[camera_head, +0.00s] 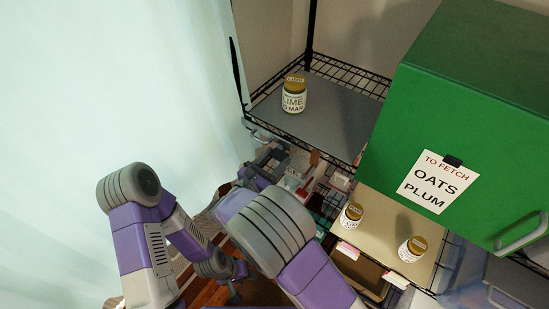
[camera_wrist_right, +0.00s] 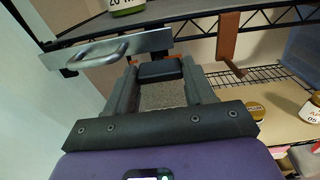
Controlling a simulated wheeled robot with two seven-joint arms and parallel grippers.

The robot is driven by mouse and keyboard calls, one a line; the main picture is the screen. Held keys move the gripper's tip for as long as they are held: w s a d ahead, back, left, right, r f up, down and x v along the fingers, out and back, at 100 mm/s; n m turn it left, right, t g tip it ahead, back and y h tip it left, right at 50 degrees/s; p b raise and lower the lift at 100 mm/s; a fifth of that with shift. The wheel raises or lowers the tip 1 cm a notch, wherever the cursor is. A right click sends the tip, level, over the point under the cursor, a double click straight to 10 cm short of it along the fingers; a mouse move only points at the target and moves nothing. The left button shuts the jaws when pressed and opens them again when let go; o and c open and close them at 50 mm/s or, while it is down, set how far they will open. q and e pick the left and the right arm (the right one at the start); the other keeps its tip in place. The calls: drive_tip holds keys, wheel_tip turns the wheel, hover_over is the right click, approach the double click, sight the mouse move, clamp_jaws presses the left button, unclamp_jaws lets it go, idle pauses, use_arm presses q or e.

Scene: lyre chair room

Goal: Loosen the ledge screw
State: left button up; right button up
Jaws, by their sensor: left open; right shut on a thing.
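In the right wrist view, my right gripper (camera_wrist_right: 160,82) is shut on a dark block (camera_wrist_right: 159,71) between its fingertips, just below the front edge of a shelf. The block may be the head of the ledge screw; I cannot tell for sure. A metal strip with a loop handle (camera_wrist_right: 95,54) runs along the shelf edge beside it. In the head view, the right gripper (camera_head: 270,157) is under the wire shelf's front corner, partly behind my own arm. My left gripper (camera_head: 238,275) is low, over the wooden floor, small and partly hidden; it is open and apart from the shelf.
A lime jar (camera_head: 294,94) stands on the grey upper shelf (camera_head: 335,112). Two jars (camera_head: 351,216) (camera_head: 412,248) stand on the beige lower shelf (camera_head: 385,225). A green cabinet (camera_head: 470,110) bears a note (camera_head: 437,182) reading oats, plum. A pale curtain (camera_head: 60,120) hangs at left.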

idle(0.3)
drive_tip(key=o, duration=1)
drive_tip(key=shift+o, duration=0.2)
